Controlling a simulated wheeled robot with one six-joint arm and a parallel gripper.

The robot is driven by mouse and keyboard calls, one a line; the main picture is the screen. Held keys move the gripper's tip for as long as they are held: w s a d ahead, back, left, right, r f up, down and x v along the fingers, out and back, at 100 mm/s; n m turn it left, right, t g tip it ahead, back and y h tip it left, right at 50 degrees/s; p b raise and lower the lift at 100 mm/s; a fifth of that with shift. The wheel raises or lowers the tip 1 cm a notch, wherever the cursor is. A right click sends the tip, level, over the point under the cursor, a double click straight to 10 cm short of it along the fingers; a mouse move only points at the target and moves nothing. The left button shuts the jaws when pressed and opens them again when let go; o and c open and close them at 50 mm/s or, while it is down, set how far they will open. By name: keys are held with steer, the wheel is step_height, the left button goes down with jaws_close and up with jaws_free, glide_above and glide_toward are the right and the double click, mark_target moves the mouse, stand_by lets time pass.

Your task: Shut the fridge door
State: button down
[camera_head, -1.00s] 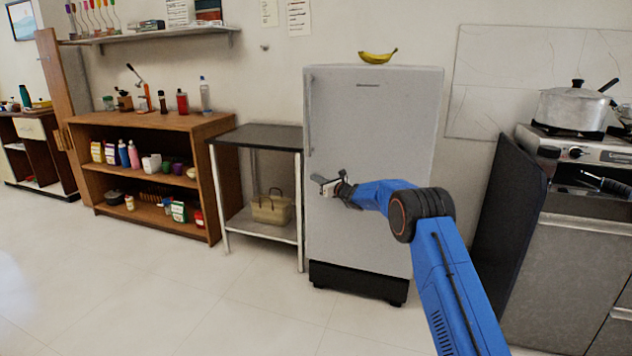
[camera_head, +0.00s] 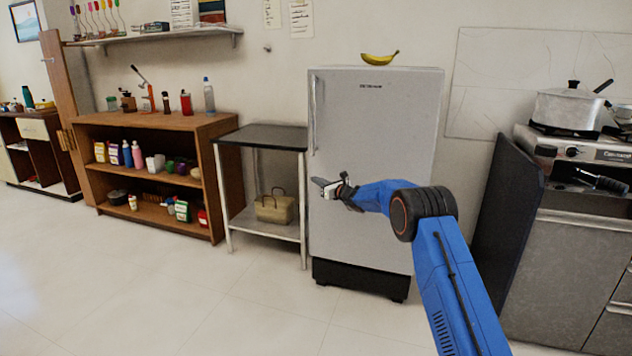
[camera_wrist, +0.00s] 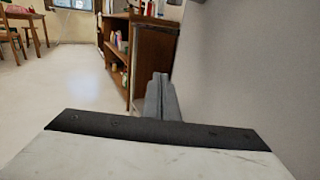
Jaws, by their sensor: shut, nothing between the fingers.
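The grey fridge (camera_head: 375,130) stands against the wall, with a vertical handle (camera_head: 315,115) at the left edge of its door. The door looks flush with the body; I see no gap along its edges. My gripper (camera_head: 322,187) is in front of the lower left part of the door, pointing left, shut and empty. In the wrist view the closed fingers (camera_wrist: 160,98) point ahead, with a pale grey surface (camera_wrist: 250,70), likely the door, close on the right. I cannot tell whether the gripper touches the door.
A banana (camera_head: 379,58) lies on top of the fridge. A dark-topped metal table (camera_head: 262,136) with a basket (camera_head: 274,208) below stands just left. A wooden shelf unit (camera_head: 205,128) is further left, and a stove (camera_head: 575,150) with a pot is right. The front floor is clear.

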steer(key=s+a, duration=0.2)
steer(key=s, duration=0.6)
steer(key=s+d+r+n+g+y, duration=0.1)
steer(key=s+d+r+n+g, duration=0.1)
steer(key=s+r+n, duration=0.35)
steer(key=s+d+r+n+g, duration=0.2)
steer(key=s+r+n, duration=0.1)
steer(key=s+r, duration=0.55)
steer(key=s+d+r+n+g+h, duration=0.15)
steer(key=s+d+n, duration=0.25)
steer(key=s, duration=0.7)
steer(key=s+d+r+n+g+h, duration=0.1)
steer(key=s+d+r+n+g, duration=0.15)
steer(key=s, duration=0.85)
steer(key=s+d+f+n+h, duration=0.3)
steer(key=s+d, duration=0.7)
steer(key=s, duration=0.4)
steer(key=s+d+f+n+h, duration=0.4)
steer(key=s+d, duration=0.6)
steer(key=s, duration=0.4)
steer(key=s+d+f+n+h, duration=0.4)
steer(key=s+d, duration=0.6)
steer(key=s, duration=0.5)
step_height(320, 180, down, 3)
steer(key=shift+r+n, duration=0.15)
steer(key=shift+n, duration=0.35)
